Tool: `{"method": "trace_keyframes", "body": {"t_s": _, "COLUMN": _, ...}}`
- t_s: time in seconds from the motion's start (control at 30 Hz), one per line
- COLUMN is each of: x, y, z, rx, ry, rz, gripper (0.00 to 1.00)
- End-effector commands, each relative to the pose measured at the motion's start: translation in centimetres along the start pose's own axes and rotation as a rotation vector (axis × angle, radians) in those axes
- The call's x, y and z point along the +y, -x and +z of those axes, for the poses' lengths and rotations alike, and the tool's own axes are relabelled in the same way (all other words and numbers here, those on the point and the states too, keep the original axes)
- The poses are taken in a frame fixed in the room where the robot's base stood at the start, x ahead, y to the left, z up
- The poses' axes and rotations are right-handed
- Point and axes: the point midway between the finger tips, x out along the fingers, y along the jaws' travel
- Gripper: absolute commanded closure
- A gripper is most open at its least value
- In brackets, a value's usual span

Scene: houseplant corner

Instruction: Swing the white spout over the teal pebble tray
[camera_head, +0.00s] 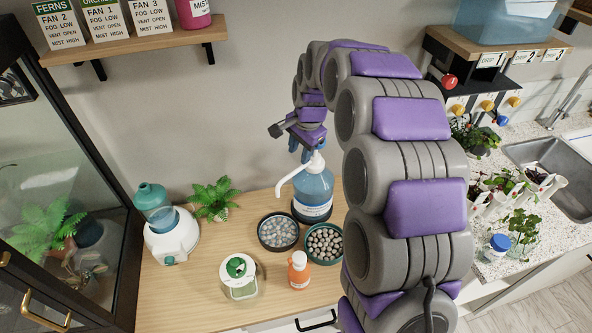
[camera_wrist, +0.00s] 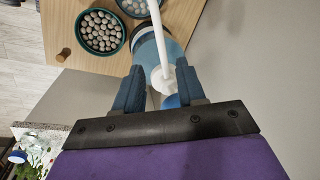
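The white spout (camera_head: 292,180) arches from the pump head on a blue bottle (camera_head: 312,200) and points to the lower left, its tip left of the bottle. It also shows in the wrist view (camera_wrist: 156,30), running toward the top edge. The teal pebble tray (camera_head: 341,250) sits in front of the bottle, partly behind my arm; in the wrist view it is at upper left (camera_wrist: 78,38). My gripper (camera_head: 301,153) is at the pump head. In the wrist view its blue fingers (camera_wrist: 158,82) stand apart, with the white pump head between or just beyond their tips. I cannot tell whether they touch it.
A black pebble tray (camera_head: 260,240) stands left of the teal one. An orange bottle (camera_head: 299,271), a green-topped jar (camera_head: 239,277), a white and teal device (camera_head: 172,238) and a fern (camera_head: 214,199) share the wooden counter (camera_head: 200,290). A shelf (camera_head: 140,48) hangs above left.

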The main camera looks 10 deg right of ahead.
Motion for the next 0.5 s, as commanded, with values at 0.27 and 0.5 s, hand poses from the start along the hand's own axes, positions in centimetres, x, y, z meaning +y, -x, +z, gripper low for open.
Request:
{"method": "trace_keyframes", "body": {"t_s": 0.27, "x": 0.1, "y": -5.4, "z": 0.1, "rx": -0.003, "ry": 0.001, "rz": 0.003, "gripper": 0.60}}
{"method": "trace_keyframes", "body": {"t_s": 0.5, "x": 0.2, "y": -7.9, "z": -0.1, "rx": -0.004, "ry": 0.000, "rz": 0.002, "gripper": 0.60}}
